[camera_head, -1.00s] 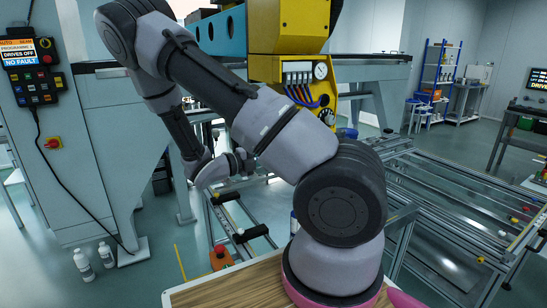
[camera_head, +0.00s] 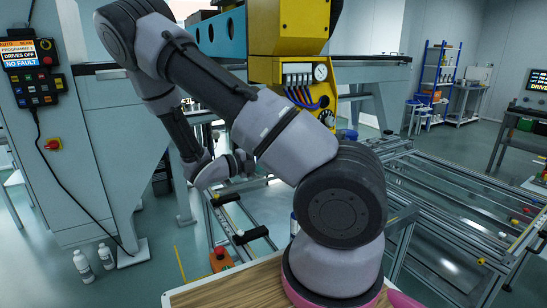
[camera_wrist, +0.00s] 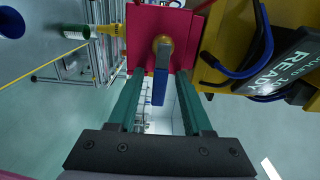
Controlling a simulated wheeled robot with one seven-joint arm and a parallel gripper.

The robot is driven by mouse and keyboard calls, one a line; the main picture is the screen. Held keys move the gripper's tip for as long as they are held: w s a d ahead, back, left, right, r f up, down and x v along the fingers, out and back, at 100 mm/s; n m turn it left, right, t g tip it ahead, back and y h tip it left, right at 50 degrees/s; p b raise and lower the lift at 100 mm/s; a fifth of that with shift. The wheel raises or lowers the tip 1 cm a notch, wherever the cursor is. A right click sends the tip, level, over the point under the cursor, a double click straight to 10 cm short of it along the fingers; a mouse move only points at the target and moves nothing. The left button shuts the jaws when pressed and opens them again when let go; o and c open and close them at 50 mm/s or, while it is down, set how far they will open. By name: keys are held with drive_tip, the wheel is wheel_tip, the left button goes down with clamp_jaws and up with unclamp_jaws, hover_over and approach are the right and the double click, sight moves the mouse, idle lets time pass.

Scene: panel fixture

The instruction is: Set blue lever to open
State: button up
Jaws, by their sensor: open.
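The blue lever (camera_wrist: 159,88) shows in the wrist view. It hangs from a brass-coloured pivot (camera_wrist: 163,46) on a red block (camera_wrist: 148,24) and points down the picture, toward my gripper's base. My gripper (camera_wrist: 160,77) is open, with one teal finger on each side of the lever. A gap shows between the lever and each finger, and nothing is held. The fingertips reach the lower edge of the red block; whether they touch it I cannot tell. In the head view my arm hides the lever and the fingers.
A yellow machine head (camera_head: 290,30) with a gauge and coloured hoses stands behind my arm. In the wrist view a yellow housing with a blue hose (camera_wrist: 240,70) is close on the right, and a green-and-yellow cylinder (camera_wrist: 76,32) is at the left. A rail frame (camera_head: 450,200) fills the right.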

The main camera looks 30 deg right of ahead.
drive_tip(key=a, duration=1)
drive_tip(key=shift+s+a, duration=0.2)
drive_tip(key=shift+a, duration=0.15)
drive_tip(key=s+a+r+n+t+y, duration=0.1)
drive_tip(key=s+r+n+t+y, duration=0.1)
drive_tip(key=s+r+n+y, duration=0.3)
drive_tip(key=s+r+n+t+y, duration=0.2)
drive_tip(key=s+r+n+y, duration=0.3)
drive_tip(key=r+n+y, duration=0.3)
drive_tip(key=s+a+r+n+t+y, duration=0.1)
drive_tip(key=s+r+n+y, duration=0.4)
drive_tip(key=r+n, duration=0.7)
drive_tip(key=n+t+y, duration=0.1)
drive_tip(key=n+y, duration=0.1)
drive_tip(key=n, duration=0.4)
drive_tip(key=shift+s+a+r+t, duration=0.3)
drive_tip(key=shift+r, duration=0.05)
